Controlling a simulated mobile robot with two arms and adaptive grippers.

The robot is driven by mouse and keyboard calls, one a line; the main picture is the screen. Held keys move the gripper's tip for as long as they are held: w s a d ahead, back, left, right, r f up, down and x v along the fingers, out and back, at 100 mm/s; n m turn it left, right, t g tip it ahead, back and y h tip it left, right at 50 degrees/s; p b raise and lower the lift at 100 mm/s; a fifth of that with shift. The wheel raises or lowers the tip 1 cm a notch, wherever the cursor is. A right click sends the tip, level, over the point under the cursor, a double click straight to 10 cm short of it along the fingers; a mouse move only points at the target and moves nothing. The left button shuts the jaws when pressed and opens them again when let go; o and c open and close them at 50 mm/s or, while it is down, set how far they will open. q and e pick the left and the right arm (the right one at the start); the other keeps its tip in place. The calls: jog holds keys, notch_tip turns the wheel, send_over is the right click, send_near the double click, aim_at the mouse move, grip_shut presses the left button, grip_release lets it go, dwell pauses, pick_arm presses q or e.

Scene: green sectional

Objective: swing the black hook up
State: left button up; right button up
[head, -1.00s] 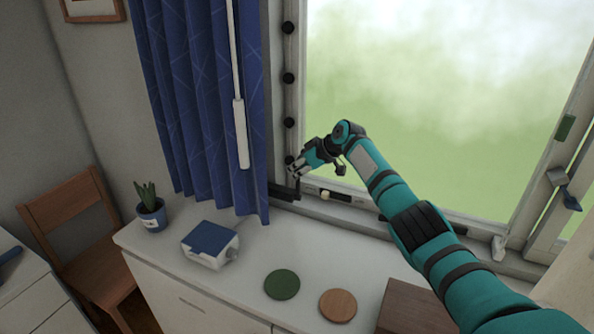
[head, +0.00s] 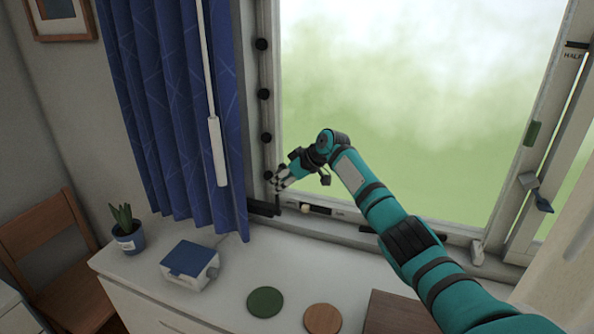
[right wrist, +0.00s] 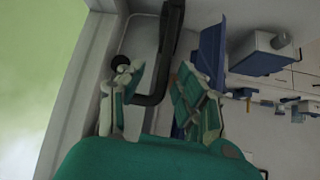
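The black hook (head: 263,208) is at the lower left corner of the window frame, beside the blue curtain. In the right wrist view the hook (right wrist: 168,50) is a dark bent bar running down from the top edge and turning left. My right gripper (head: 277,186) is just above the hook in the head view. In the right wrist view its fingers (right wrist: 158,88) are apart, with the bar in the gap between them. I cannot tell whether either finger touches it. My left gripper is not in view.
Black round knobs (head: 264,94) line the left window post. A latch plate (head: 318,209) is on the sill. The white cabinet top (head: 225,285) holds a blue-topped box (head: 190,265), a potted plant (head: 127,236), a green disc (head: 265,302) and a brown disc (head: 322,319).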

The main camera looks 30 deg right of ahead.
jog(key=v, duration=1)
jog(key=shift+d, duration=0.1)
